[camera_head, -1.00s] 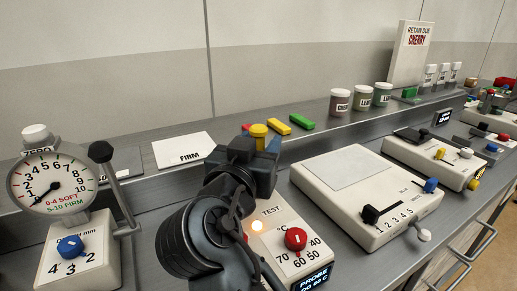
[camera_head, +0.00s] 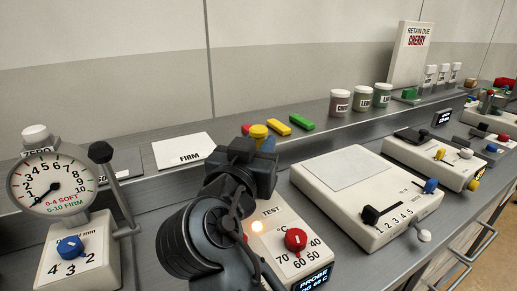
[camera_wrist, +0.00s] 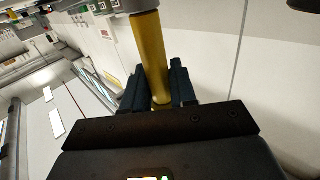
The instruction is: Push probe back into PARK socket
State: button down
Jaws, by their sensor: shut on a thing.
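The probe (camera_wrist: 151,52) shows in the wrist view as a yellow rod. Its near end lies between the two dark fingers of my gripper (camera_wrist: 158,88), which is shut on it. In the head view the yellow top of the probe (camera_head: 258,131) shows just above my gripper (camera_head: 262,143), over the back of the TEST unit. My arm and gripper hide most of the probe and whatever is beneath it. The PARK socket cannot be made out in either view.
A dial gauge (camera_head: 54,185) with a lever stands at left. A white FIRM card (camera_head: 183,149) lies behind my arm. A cream box with sliders (camera_head: 352,205) stands close at right. Several jars (camera_head: 340,102) and coloured blocks (camera_head: 279,126) sit on the back ledge.

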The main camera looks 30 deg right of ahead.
notch_tip(320, 180, up, 18)
jog(key=p, duration=1.1)
